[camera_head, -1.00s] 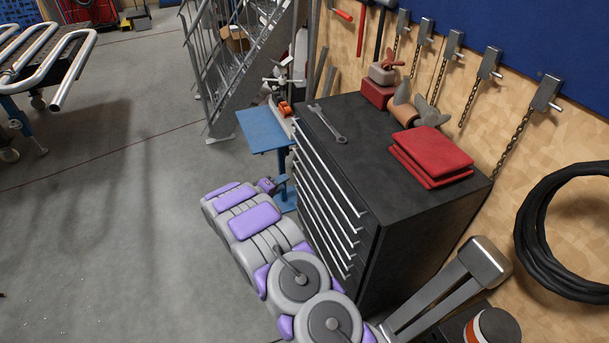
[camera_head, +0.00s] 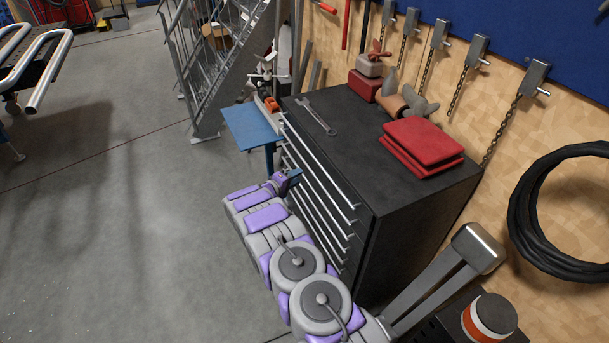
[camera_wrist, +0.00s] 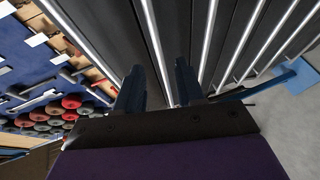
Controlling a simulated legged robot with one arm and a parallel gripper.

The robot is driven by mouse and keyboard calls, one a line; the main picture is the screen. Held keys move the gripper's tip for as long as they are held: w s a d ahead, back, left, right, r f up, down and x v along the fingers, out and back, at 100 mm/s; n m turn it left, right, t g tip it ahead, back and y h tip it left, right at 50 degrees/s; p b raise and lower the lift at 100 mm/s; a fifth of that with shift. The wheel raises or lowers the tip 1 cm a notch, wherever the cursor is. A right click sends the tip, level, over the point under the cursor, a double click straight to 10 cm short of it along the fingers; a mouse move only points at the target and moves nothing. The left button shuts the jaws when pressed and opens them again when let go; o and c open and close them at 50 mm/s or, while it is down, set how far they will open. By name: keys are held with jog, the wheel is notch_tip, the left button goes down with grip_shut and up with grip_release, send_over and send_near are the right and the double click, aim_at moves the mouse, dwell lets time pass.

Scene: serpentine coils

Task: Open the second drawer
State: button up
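A dark cabinet (camera_head: 400,240) stands right of my arm in the head view, its drawers with long silver handles facing left. All drawers look shut. My gripper (camera_head: 293,178) is at the drawer fronts in the head view, partly hidden by my arm. In the wrist view my gripper (camera_wrist: 158,88) is open, its two dark fingers apart and pointing at the drawers. The second handle from the left (camera_wrist: 155,50) runs between the fingers in that picture. Another handle (camera_wrist: 207,45) passes just right of the right finger. Contact with either handle cannot be told.
A wrench (camera_head: 318,117) and red folded cloths (camera_head: 422,143) lie on the cabinet top. A blue table (camera_head: 250,127) stands beyond the drawers. Metal stairs (camera_head: 215,75) rise behind. The floor (camera_head: 110,220) left of my arm is clear.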

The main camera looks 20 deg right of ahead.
jog(key=x, duration=0.6)
jog(key=shift+b, duration=0.4)
jog(key=shift+s, duration=0.1)
jog(key=shift+c, duration=0.8)
jog(key=shift+d, duration=0.4)
grip_shut()
jog(key=shift+f, duration=0.1)
jog(key=shift+a, duration=0.15)
